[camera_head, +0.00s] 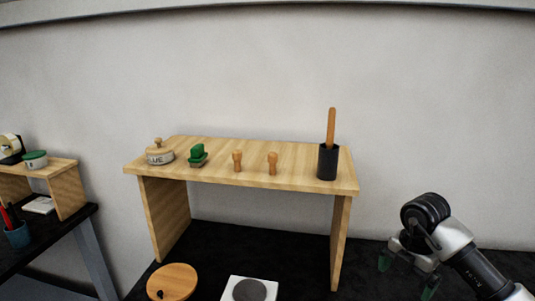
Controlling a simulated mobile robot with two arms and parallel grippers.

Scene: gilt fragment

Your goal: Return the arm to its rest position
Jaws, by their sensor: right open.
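My right arm comes in from the lower right. Its gripper (407,275) hangs with its greenish fingers spread apart and nothing between them. It is over the dark table, to the right of the wooden shelf (260,182) and apart from it. My left gripper is not in view.
On the shelf stand a jar with a wooden lid (159,153), a green-topped item (198,155), two small wooden pegs (237,161) and a black cup (328,162) with a wooden handle. Below are a round wooden disc (172,282) and a white square with a grey disc (249,290).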

